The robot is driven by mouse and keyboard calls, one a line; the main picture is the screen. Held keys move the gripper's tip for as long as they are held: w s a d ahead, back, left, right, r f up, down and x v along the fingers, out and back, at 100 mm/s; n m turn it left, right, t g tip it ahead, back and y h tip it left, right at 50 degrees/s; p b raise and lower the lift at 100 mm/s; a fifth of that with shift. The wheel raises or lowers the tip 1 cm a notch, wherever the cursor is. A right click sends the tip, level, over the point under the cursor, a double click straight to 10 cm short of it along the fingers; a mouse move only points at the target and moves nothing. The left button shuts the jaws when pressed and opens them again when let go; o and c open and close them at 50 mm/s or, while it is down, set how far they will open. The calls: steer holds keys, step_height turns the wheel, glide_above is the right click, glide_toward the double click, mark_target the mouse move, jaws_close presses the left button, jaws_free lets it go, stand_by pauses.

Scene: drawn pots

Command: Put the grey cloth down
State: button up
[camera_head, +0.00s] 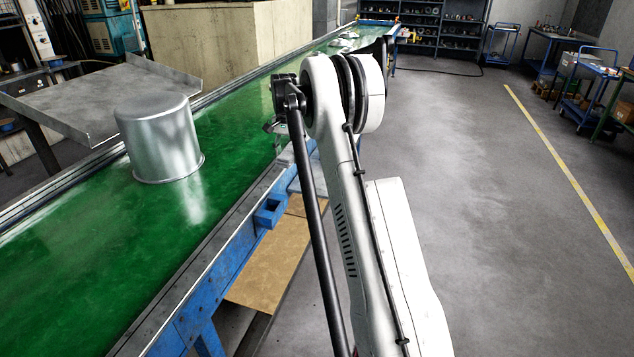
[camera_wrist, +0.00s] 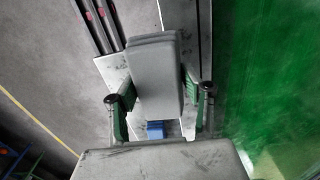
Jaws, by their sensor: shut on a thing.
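In the wrist view, the grey cloth (camera_wrist: 156,75) is a folded, flat-looking grey bundle between the two green-padded fingers. My gripper (camera_wrist: 157,100) is shut on it, with one finger on each side. In the head view, my gripper (camera_head: 276,126) is at the conveyor's right edge, partly hidden behind my arm, and I cannot make out the cloth there. Below the cloth are a pale metal strip and a blue bracket (camera_wrist: 155,130). I cannot tell whether the cloth touches anything beneath it.
A shiny metal pot (camera_head: 160,140) stands upside down on the green conveyor (camera_head: 90,250). A grey metal tray (camera_head: 90,95) lies beyond its left edge. The blue bracket also shows on the conveyor's side (camera_head: 271,210). Green belt around the pot is bare; open floor lies right.

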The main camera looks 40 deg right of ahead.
steer(key=shift+d, duration=0.2)
glide_above(317, 178)
step_height(317, 178, down, 7)
steer(key=shift+r+p, duration=0.1)
steer(key=shift+p, duration=0.25)
steer(key=shift+d+f, duration=0.1)
steer(key=shift+f, duration=1.85)
steer(key=shift+f+b, duration=0.35)
steer(key=shift+b, duration=0.05)
steer(key=shift+f, duration=0.2)
steer(key=o, duration=1.3)
